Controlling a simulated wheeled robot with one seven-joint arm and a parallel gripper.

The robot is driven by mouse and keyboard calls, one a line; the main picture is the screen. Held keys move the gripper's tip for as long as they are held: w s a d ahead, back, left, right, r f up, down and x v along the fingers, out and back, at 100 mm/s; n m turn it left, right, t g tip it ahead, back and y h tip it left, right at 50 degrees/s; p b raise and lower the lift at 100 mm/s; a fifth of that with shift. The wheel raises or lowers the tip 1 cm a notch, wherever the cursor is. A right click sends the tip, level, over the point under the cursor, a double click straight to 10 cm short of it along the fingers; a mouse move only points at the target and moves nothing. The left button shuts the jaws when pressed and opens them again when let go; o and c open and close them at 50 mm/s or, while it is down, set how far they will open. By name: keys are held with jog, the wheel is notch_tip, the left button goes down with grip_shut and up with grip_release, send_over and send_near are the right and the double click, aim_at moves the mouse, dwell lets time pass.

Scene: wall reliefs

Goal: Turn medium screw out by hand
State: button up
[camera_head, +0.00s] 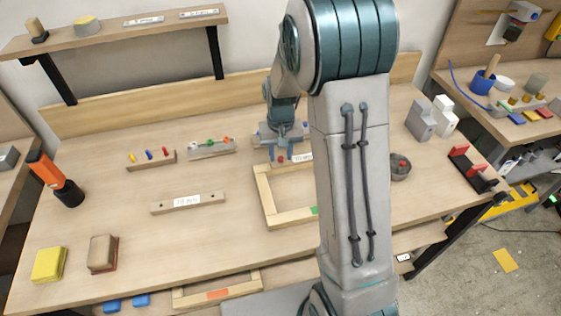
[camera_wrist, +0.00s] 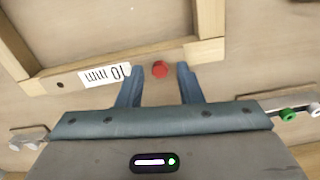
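A round red head (camera_wrist: 160,69), perhaps the screw, shows in the wrist view between the fingertips of my gripper (camera_wrist: 159,67). The blue-grey fingers are open, with a gap on each side of the red head. Whether it stands in a block or on the bench is unclear. An upside-down label reading 10 mm (camera_wrist: 104,75) lies to its left. In the head view my gripper (camera_head: 281,157) points down at the bench, behind the wooden frame (camera_head: 266,198). My arm hides part of this area.
A labelled wooden bar (camera_head: 187,203) lies nearer. Grey and white blocks (camera_head: 421,119) stand at the right. The front middle is clear.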

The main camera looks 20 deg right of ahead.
grip_shut()
jog(key=n, duration=0.4)
jog(key=shift+b, duration=0.4)
jog(key=shift+n, duration=0.6)
jog(key=n, duration=0.5)
